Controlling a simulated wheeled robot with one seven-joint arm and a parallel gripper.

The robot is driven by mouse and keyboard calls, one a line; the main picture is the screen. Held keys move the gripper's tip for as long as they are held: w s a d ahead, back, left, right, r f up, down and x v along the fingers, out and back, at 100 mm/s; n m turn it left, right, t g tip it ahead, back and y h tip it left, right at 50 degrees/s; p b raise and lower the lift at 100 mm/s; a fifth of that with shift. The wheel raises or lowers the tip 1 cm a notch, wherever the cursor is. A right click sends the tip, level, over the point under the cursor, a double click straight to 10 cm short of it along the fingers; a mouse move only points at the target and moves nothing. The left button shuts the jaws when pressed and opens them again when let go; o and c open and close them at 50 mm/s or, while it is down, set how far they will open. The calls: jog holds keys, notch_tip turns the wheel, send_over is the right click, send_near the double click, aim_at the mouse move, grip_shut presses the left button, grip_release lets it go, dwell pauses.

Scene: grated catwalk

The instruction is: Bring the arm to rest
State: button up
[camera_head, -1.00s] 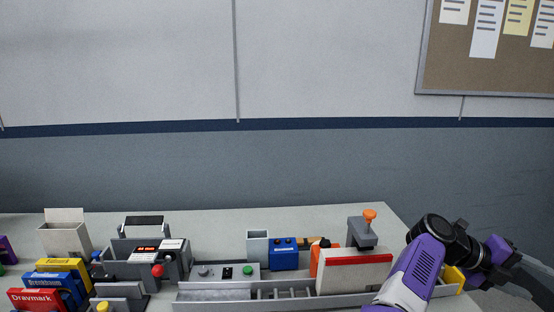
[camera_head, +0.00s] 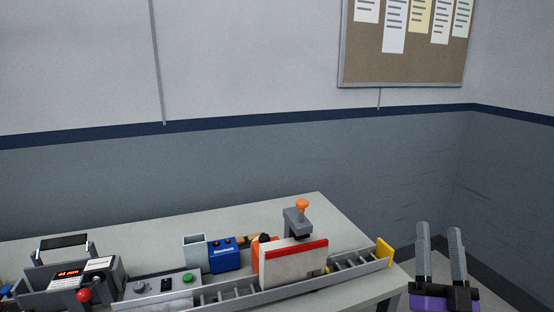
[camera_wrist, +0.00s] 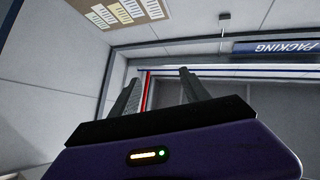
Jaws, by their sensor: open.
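My gripper (camera_head: 440,253) is at the lower right of the head view, past the right end of the table. Its two grey fingers point up and stand apart, with nothing between them. In the wrist view my gripper (camera_wrist: 157,85) also shows open and empty, its fingers pointing towards the upper wall and ceiling. The rest of my arm is mostly out of the picture below the gripper.
The table (camera_head: 310,212) holds a conveyor (camera_head: 345,268) with a yellow end piece (camera_head: 384,253), a white and red box (camera_head: 293,262), a blue box (camera_head: 222,255) and a grey machine (camera_head: 70,275). A noticeboard (camera_head: 405,70) hangs on the wall. The wrist view shows a PACKING sign (camera_wrist: 275,47).

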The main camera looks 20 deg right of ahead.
jog(key=s+a+f+n+g+y, duration=0.2)
jog(key=s+a+f+n+y, duration=0.8)
jog(key=a+f+y, duration=0.45)
jog(key=s+a+f+g, duration=0.3)
jog(key=s+a, duration=0.2)
jog(key=s, duration=0.4)
jog(key=s+a+f+g+b, duration=0.1)
jog(key=s+a+f+g, duration=0.2)
jog(key=s, duration=0.7)
jog(key=shift+a+f, duration=0.5)
jog(key=shift+a, duration=0.45)
